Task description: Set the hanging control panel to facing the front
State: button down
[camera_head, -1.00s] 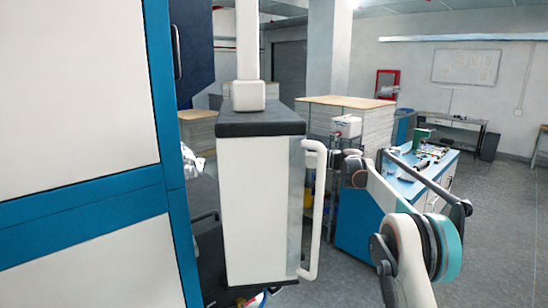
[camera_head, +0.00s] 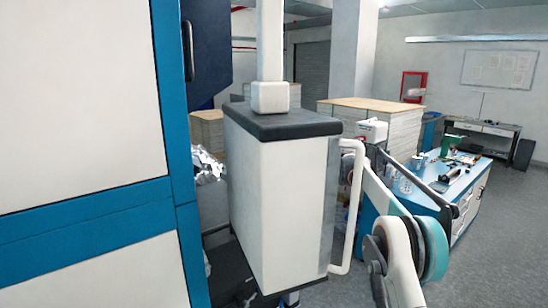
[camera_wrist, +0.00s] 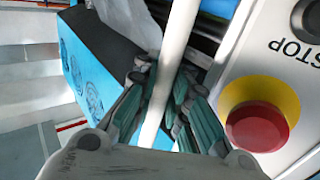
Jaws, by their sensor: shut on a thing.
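The hanging control panel (camera_head: 280,200) is a white box with a dark top, hung from a white post (camera_head: 269,40). In the head view I see its plain white side and a narrower grey side on the right. A white bar handle (camera_head: 352,205) stands at its right edge. In the wrist view my gripper (camera_wrist: 165,95) has its green-padded fingers on both sides of the white handle bar (camera_wrist: 178,40), shut on it. The panel's face beside it shows a red button (camera_wrist: 257,127) on a yellow ring and the word STOP. In the head view the fingers are hidden behind the handle.
A large white and blue machine cabinet (camera_head: 85,190) stands close on the left. A blue workbench (camera_head: 460,195) with small items is behind my arm at right. Stacked sheets (camera_head: 365,120) stand behind the panel. Grey floor (camera_head: 505,245) is clear at the right.

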jog(key=shift+w+d, duration=0.1)
jog(key=shift+d, duration=0.05)
jog(key=c, duration=1.8)
grip_release()
jog(key=shift+o, duration=1.1)
jog(key=shift+w+d+f, duration=0.1)
jog(key=shift+w+d, duration=0.1)
jog(key=shift+d, duration=0.05)
jog(key=v, duration=1.1)
jog(key=shift+s+d, duration=0.25)
